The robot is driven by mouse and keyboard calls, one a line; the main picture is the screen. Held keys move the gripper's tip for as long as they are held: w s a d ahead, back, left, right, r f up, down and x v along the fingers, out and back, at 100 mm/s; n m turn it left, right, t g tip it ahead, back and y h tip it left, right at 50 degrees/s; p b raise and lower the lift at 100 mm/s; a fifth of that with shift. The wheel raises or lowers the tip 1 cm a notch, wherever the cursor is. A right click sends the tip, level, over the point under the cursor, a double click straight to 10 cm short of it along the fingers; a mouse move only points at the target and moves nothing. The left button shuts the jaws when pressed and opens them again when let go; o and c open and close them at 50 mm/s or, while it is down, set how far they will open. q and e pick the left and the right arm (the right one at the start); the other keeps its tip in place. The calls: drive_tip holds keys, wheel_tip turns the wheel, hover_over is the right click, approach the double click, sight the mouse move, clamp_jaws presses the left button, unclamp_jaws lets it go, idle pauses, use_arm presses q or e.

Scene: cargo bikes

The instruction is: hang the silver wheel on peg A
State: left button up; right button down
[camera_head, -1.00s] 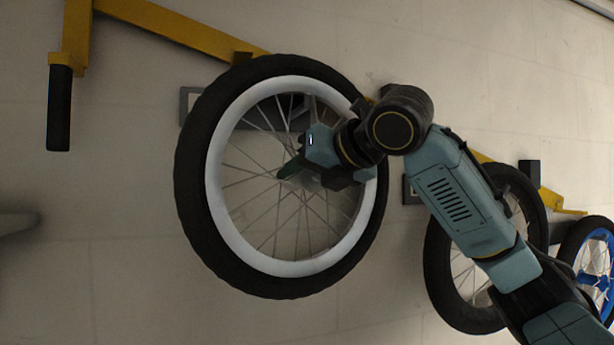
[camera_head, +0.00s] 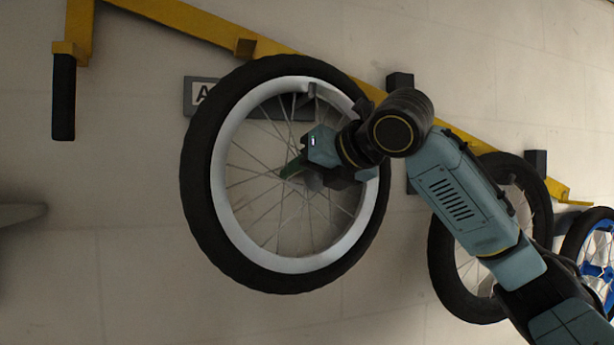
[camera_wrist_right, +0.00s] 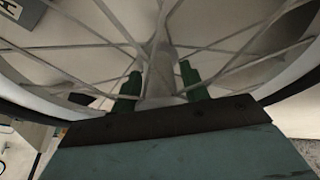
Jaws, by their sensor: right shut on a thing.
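The silver wheel (camera_head: 222,190), with a black tyre, pale rim and thin spokes, is held upright in front of the wall in the head view. My right gripper (camera_head: 290,172) is shut on it at the hub, with green fingers either side of the hub (camera_wrist_right: 160,75) in the right wrist view. The plate marked A (camera_head: 203,96) is partly covered by the tyre's upper left. A grey piece (camera_head: 311,92) shows through the upper spokes; I cannot tell whether it is peg A or whether the wheel touches it. My left gripper is not in view.
A yellow bar (camera_head: 190,20) slopes down rightward behind the wheel, with a black grip (camera_head: 63,97) at left. A dark block (camera_head: 399,80) stands by my right arm. Another black-tyred wheel (camera_head: 448,270) and a blue wheel (camera_head: 597,262) hang at right.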

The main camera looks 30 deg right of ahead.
drive_tip(key=shift+r, duration=0.2)
drive_tip(key=c, duration=0.7)
unclamp_jaws()
drive_tip(key=shift+s, duration=0.1)
drive_tip(key=shift+o, duration=0.2)
drive_tip(key=shift+f, duration=0.3)
drive_tip(key=b+v, duration=0.2)
drive_tip(key=v, duration=1.1)
drive_tip(key=shift+s+r, duration=0.2)
drive_tip(key=shift+r, duration=0.1)
